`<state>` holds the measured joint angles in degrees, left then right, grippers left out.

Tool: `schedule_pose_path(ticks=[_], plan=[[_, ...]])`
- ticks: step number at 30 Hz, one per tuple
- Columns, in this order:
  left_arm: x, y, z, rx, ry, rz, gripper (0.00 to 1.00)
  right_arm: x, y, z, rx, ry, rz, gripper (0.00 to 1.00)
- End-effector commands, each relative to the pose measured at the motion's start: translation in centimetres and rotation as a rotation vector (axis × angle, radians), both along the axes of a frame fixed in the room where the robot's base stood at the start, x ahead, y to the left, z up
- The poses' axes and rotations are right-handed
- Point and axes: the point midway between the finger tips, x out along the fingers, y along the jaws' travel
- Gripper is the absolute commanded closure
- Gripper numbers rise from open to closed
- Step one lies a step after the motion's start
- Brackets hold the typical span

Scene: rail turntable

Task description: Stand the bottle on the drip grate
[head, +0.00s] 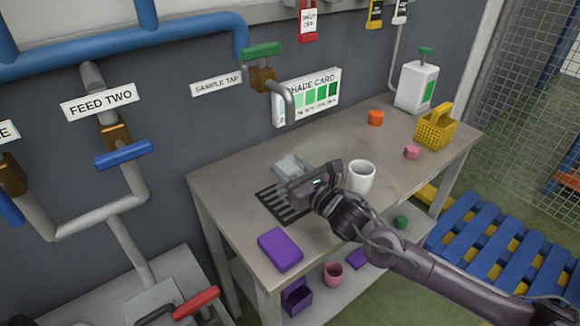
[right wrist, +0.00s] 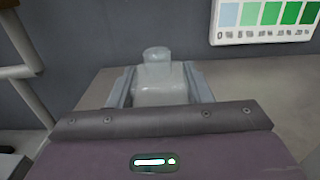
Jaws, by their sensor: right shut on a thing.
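The bottle (right wrist: 158,78) is translucent pale grey with a short rounded neck and stands upright between the fingers of my right gripper (right wrist: 160,90) in the right wrist view. In the head view my right gripper (head: 292,172) is shut on it beside the dark slotted drip grate (head: 284,207). The bottle is mostly hidden there by the fingers and wrist. The gripper covers the far part of the grate. I cannot tell whether the bottle's base touches anything. My left gripper is not in view.
A white mug (head: 361,177) stands close right of my right gripper. The sample tap (head: 284,95) hangs above the back. A purple block (head: 280,249) lies at the front left of the table (head: 225,185). A yellow basket (head: 434,130) and a white jug (head: 416,88) stand far right.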

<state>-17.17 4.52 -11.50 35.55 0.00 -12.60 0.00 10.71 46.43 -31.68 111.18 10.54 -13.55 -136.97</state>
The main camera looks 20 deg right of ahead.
Motion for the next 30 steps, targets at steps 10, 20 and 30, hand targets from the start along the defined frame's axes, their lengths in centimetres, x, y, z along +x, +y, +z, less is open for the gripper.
schedule_pose_path(ticks=[10,20,30], plan=[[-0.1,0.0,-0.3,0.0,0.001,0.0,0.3,0.0,0.0,-0.2,0.0,0.0,-0.001,0.35],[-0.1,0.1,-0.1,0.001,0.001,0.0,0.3,0.0,0.0,0.0,0.0,0.0,-0.001,0.33],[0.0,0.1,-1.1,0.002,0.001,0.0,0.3,-4.7,-1.8,-0.4,-0.005,0.005,0.0,0.33]])
